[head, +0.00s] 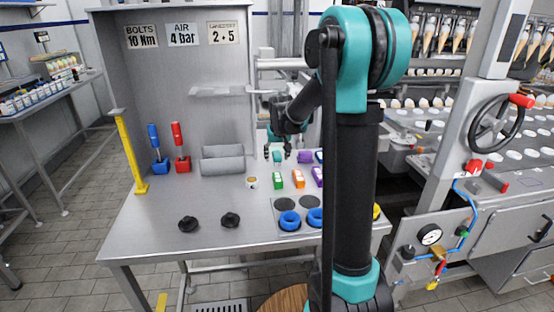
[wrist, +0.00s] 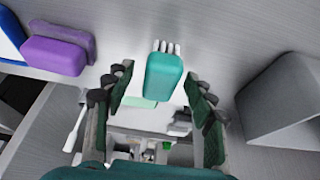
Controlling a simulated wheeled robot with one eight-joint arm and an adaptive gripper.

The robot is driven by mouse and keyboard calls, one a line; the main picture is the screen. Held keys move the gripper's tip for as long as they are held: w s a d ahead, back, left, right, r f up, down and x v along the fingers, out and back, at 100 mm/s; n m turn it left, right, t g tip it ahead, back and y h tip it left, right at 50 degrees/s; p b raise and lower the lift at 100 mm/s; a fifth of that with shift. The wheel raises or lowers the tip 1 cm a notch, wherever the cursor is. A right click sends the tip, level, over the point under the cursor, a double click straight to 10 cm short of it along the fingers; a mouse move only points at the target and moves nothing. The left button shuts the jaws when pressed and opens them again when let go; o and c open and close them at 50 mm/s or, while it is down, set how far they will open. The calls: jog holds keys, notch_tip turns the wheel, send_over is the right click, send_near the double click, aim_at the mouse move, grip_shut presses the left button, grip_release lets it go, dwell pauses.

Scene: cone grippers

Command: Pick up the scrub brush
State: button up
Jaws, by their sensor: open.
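A teal block with short white prongs like bristles at its far end, which looks like the scrub brush (wrist: 164,76), lies between the fingers of my gripper (wrist: 160,92) in the wrist view. There are gaps on both sides, and neither finger appears to touch it. In the head view, my gripper (head: 277,153) points down at the back of the steel bench, open, with the small teal brush (head: 277,158) showing between its fingertips. I cannot tell the exact height of the fingertips above the bench.
A purple item (wrist: 52,55) lies left of the gripper in the wrist view. A grey bin (head: 222,160) stands left of it in the head view. Green (head: 278,180) and orange (head: 298,179) blocks lie in front.

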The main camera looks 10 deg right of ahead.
aim_at(277, 153)
jog(key=shift+f, duration=0.2)
grip_shut()
dwell(0.3)
jog(key=shift+r, duration=0.1)
notch_tip(277, 153, up, 20)
dwell(0.5)
